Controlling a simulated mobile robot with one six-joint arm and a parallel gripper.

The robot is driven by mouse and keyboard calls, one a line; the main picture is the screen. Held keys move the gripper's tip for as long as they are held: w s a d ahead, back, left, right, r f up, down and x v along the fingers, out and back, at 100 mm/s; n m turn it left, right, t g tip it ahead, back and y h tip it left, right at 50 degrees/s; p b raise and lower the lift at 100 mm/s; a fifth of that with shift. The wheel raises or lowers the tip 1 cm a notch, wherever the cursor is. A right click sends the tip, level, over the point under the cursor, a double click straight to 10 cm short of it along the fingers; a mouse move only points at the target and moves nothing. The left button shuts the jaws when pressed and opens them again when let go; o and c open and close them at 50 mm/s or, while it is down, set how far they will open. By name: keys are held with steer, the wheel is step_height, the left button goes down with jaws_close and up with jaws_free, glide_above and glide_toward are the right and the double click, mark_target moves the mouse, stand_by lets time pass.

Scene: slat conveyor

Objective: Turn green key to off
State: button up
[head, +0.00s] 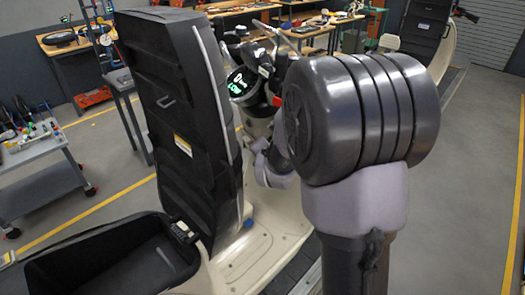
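A scooter-like vehicle stands in the middle of the head view, with a tall black front panel (178,110) and a cream floorboard (262,250). Its round dash display (241,82) is lit green near the handlebar. I cannot make out a green key; the area right of the display is crowded and partly hidden by my arm. My arm's large dark joint fills the right centre and reaches toward the handlebar. My gripper (272,84) seems to be among the dark parts just right of the display. Its fingers cannot be told apart, nor whether they touch anything.
A black open seat bin (110,262) is at lower left. A grey cart (40,150) with small parts stands at left. Workbenches (75,40) line the back. Another vehicle (418,25) stands at upper right. The grey floor at right is clear.

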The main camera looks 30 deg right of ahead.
jaws_close()
steer(key=shift+r+p, duration=0.2)
steer(key=shift+p, duration=0.35)
steer(key=shift+p, duration=0.6)
steer(key=n+g+p, duration=0.1)
steer(key=g+p, duration=0.1)
steer(key=p, duration=0.8)
steer(key=shift+w+r, duration=0.1)
steer(key=shift+r, duration=0.05)
steer(key=shift+p, duration=0.3)
steer(key=shift+p, duration=0.65)
steer(key=n+g+p, duration=0.1)
steer(key=p, duration=0.8)
steer(key=shift+w+r+g, duration=0.1)
steer(key=shift+g, duration=0.3)
steer(key=p, duration=0.3)
steer(key=shift+r+h+p, duration=0.1)
steer(key=shift+h+p, duration=0.2)
steer(key=shift+p, duration=0.1)
